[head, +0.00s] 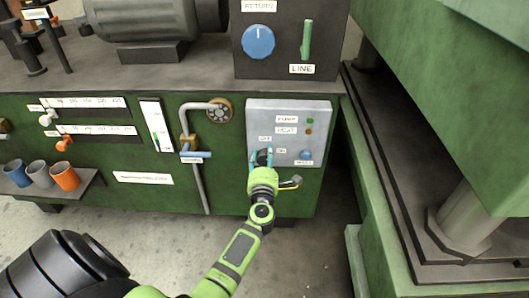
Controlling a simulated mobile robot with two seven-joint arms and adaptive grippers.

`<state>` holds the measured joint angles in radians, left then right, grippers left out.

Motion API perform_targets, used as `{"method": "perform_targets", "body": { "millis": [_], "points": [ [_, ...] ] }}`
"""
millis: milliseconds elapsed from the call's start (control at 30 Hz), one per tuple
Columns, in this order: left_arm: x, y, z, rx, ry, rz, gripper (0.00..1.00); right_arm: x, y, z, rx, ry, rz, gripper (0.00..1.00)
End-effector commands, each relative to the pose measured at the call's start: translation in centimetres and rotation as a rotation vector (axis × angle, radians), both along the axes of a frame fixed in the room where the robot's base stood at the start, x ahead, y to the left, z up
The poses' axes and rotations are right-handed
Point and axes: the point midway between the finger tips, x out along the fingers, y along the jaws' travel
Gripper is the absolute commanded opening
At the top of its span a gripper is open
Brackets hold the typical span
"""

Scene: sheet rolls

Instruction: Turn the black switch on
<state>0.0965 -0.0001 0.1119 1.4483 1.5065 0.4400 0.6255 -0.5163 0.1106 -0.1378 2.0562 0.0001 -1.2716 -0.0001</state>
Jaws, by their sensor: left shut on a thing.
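The black switch (262,157) sits on the lower left of a grey control panel on the green machine's front, with small labels above and to its right. My left gripper (262,158) is at the panel, its teal fingers on either side of the switch and shut on it. The fingers and the gripper body partly hide the switch, so its exact angle is hard to tell. My right gripper does not show.
The grey panel (315,112) also bears a green light, a dark orange light and a blue button (305,155). A pipe with a blue-handled valve (196,154) stands left of it. A blue knob (258,41) and green lever (307,40) are above. Another green machine (450,110) stands right.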

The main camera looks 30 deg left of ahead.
Motion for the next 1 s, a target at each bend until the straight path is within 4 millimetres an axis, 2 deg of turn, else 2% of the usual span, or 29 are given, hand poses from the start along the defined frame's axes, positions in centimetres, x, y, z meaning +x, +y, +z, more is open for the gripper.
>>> {"method": "perform_targets", "body": {
  "millis": [33, 300, 500, 1000],
  "points": [
    [0.3, -0.2, 0.9, 0.04, 0.016, -0.006, 0.15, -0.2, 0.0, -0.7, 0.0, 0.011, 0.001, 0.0],
    [0.3, -0.2, 0.8, 0.256, 0.149, -0.006, 0.15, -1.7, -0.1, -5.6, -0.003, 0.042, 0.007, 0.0],
    [0.4, -0.3, 0.7, 0.4, 0.235, -0.005, 0.15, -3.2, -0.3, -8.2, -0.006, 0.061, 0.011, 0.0],
    [0.4, -0.3, 0.4, 0.595, 0.355, -0.006, 0.15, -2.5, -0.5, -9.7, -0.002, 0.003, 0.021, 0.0]
  ]
}}
